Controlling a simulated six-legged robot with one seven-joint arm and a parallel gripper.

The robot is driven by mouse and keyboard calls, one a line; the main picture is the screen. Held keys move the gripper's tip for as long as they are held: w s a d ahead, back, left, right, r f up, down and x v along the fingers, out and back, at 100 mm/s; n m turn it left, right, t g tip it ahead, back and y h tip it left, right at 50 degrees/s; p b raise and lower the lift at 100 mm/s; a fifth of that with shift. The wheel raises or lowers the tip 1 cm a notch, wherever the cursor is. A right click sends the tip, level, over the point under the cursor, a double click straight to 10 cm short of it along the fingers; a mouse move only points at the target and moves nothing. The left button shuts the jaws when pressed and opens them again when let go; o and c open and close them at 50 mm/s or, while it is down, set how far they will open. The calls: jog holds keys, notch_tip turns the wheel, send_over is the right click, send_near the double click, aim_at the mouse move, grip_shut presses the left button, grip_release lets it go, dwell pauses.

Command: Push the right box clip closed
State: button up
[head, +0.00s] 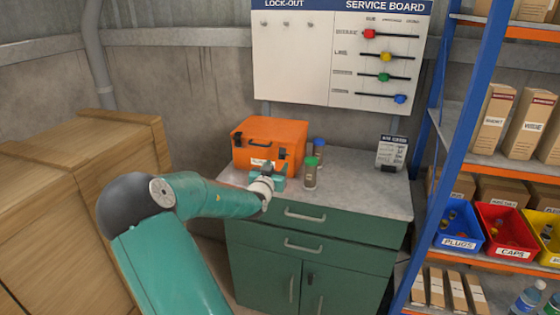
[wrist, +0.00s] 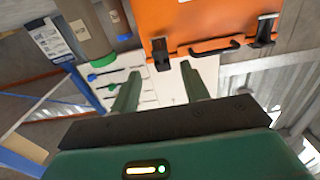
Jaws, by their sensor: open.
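The orange box (head: 268,135) stands on the grey worktop with a dark handle and dark clips on its front. In the wrist view, which is turned upside down, the orange box (wrist: 205,22) fills the top. The right clip (wrist: 161,52) shows as a black piece at the box's edge, seen between my fingertips. The left clip (wrist: 265,28) is beyond the handle (wrist: 215,46). My gripper (wrist: 160,78) is open and empty, pointing at the right clip. In the head view my gripper (head: 278,180) is before the box's lower front. Contact with the clip cannot be told.
A green-lidded jar (head: 310,174) stands close to the right of my gripper, with a blue-lidded jar (head: 320,150) behind it. A small sign (head: 391,152) stands farther right. The worktop (head: 365,198) is clear at front right.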

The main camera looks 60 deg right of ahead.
aim_at(282, 156)
jog(key=d, duration=0.5)
jog(key=shift+w, duration=0.4)
jog(key=shift+c, duration=0.4)
jog(key=c, duration=0.9)
